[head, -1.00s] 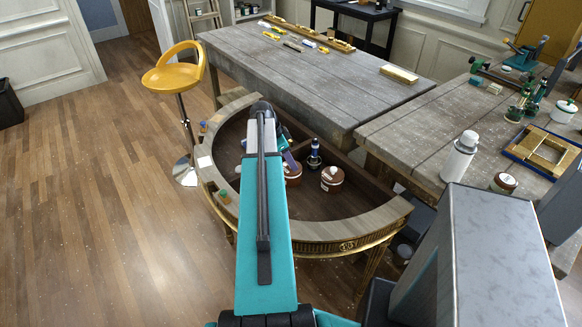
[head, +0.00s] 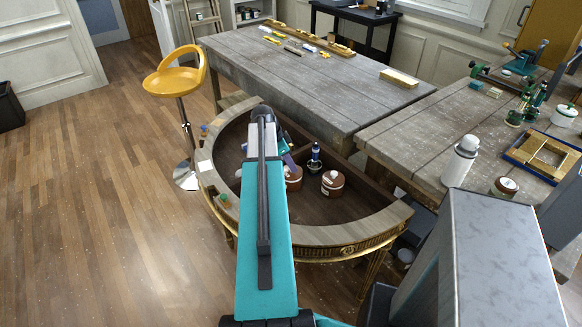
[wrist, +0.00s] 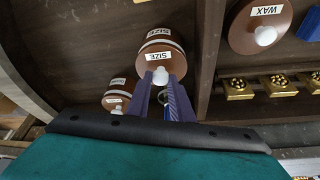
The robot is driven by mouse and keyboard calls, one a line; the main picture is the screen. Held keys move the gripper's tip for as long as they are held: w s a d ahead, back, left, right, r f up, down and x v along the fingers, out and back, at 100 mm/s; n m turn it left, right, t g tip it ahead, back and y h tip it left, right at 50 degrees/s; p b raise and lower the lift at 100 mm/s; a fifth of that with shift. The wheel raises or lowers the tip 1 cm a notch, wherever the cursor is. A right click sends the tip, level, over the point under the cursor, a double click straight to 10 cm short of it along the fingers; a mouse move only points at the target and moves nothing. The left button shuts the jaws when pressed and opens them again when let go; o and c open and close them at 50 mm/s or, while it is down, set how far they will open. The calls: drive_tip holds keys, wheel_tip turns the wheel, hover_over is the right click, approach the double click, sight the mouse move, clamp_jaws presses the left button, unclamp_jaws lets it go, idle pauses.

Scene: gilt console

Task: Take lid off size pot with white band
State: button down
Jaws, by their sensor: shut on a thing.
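A brown pot labelled SIZE with a white band (wrist: 160,42) is at the upper middle of the wrist view. Its brown lid (wrist: 147,64) carries a SIZE label and a pale knob. My gripper (wrist: 160,78) has its two purple fingers on either side of this knob, shut on it. Whether the lid sits on the pot or is slightly raised cannot be told. In the head view my gripper (head: 287,158) is over a brown pot (head: 293,184), partly hidden by my arm.
A WAX pot (wrist: 245,35) is to the right, past a wooden divider (wrist: 208,50). A bottle (head: 315,158) and another brown pot (head: 332,184) stand inside the half-round console (head: 335,248). A bench (head: 330,85) adjoins it. The console floor in front is clear.

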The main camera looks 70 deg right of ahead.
drive_tip(key=shift+r, duration=0.1)
drive_tip(key=shift+r+b, duration=0.7)
drive_tip(key=shift+r, duration=0.65)
drive_tip(key=shift+w+a+r, duration=0.15)
drive_tip(key=shift+w+r, duration=0.1)
drive_tip(key=shift+w, duration=0.05)
drive_tip(key=w+a+b, duration=0.1)
drive_tip(key=w+a, duration=0.1)
drive_tip(key=w, duration=0.2)
drive_tip(key=w+a+r+b, duration=0.1)
drive_tip(key=w+a, duration=0.1)
drive_tip(key=w, duration=0.2)
drive_tip(key=w+a+b, duration=0.1)
drive_tip(key=w+a, duration=0.2)
drive_tip(key=w, duration=0.1)
drive_tip(key=shift+w+r+b, duration=0.1)
drive_tip(key=shift+r+b, duration=0.1)
drive_tip(key=shift+b, duration=0.2)
drive_tip(key=shift+w+a+r, duration=0.1)
drive_tip(key=shift+w+a, duration=0.3)
drive_tip(key=shift+w, duration=0.15)
